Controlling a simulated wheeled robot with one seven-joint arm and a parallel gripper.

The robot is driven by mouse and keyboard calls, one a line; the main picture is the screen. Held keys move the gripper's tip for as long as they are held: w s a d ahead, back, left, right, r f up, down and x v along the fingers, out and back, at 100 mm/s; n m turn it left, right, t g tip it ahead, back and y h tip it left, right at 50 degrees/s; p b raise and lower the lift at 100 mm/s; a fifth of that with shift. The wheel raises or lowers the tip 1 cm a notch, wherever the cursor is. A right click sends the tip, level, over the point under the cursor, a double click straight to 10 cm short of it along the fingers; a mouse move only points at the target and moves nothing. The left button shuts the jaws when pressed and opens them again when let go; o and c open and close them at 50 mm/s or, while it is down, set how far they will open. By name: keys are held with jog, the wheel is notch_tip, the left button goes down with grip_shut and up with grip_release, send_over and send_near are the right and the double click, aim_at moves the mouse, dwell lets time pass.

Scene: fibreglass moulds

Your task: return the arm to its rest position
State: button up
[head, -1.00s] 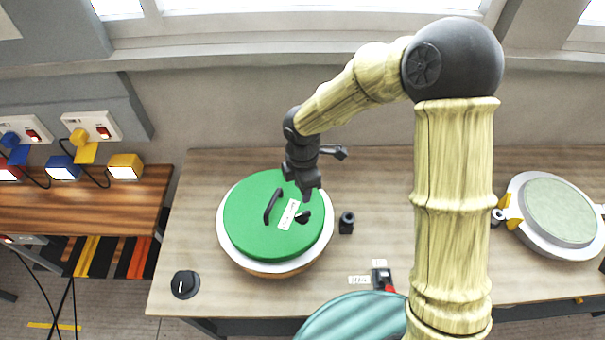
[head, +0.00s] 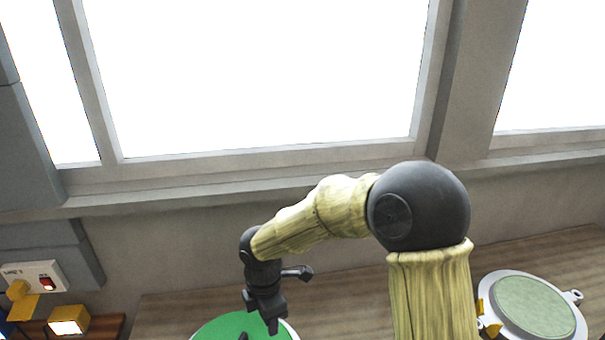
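My arm rises at the right of the head view and bends left at a dark elbow joint. My gripper (head: 264,318) is dark and points down over the green round lid (head: 228,328) at the bottom edge. Its fingers are small here, and I cannot tell whether they are open or shut. Most of the green lid is cut off by the lower edge of the picture. I see nothing clearly held.
A wooden table (head: 165,312) runs along the wall. A round mould with a pale green top (head: 533,306) and yellow clamps lies at the right. A socket box (head: 33,278) and a yellow lamp (head: 69,320) are at the left. Bright windows (head: 260,75) fill the top.

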jog(key=s+d+r+m+t, duration=0.1)
jog(key=s+d+m, duration=0.2)
jog(key=d+m, duration=0.9)
jog(key=s+d+r+m+t, duration=0.1)
jog(key=s+d+m, duration=0.3)
jog(key=d+m, duration=0.8)
jog(key=shift+d+r+t, duration=0.3)
jog(key=shift+d+r, duration=0.05)
jog(key=shift+d, duration=0.3)
jog(key=shift+s, duration=0.1)
